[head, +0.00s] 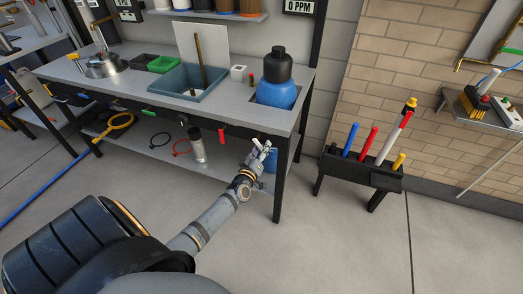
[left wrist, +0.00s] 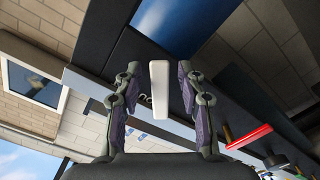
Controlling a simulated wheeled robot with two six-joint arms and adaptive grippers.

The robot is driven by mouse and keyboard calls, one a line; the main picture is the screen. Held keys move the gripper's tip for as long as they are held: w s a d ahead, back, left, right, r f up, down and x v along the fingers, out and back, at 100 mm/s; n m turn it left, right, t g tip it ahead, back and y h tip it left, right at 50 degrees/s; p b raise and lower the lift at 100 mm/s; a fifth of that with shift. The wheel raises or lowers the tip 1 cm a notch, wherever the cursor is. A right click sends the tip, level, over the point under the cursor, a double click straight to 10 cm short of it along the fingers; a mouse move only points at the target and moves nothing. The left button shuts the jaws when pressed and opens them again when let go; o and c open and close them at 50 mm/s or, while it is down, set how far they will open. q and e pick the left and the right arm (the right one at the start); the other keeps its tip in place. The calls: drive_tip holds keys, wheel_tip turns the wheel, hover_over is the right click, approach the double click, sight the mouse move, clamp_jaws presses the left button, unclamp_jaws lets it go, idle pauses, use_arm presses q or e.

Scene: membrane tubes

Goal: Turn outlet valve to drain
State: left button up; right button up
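A white lever-like bar (left wrist: 158,92) stands between the fingers of my left gripper (left wrist: 156,80) in the left wrist view. Gaps show on both sides of the bar, so the fingers are open around it and not visibly touching it. I cannot tell for certain that the bar is the outlet valve's handle. In the head view my left gripper (head: 262,150) is just below the table's front edge, under the blue tank (head: 277,92) with its black cap. The arm and gripper hide the valve there. My right gripper is in neither view.
The grey workbench (head: 226,106) carries a blue-grey tray (head: 170,92) and a metal pot. A red handle (head: 222,135) and a green handle (head: 148,111) sit along its front edge. A black rack (head: 350,175) with coloured tubes stands right; clear floor lies between.

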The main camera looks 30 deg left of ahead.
use_arm(q)
clamp_jaws()
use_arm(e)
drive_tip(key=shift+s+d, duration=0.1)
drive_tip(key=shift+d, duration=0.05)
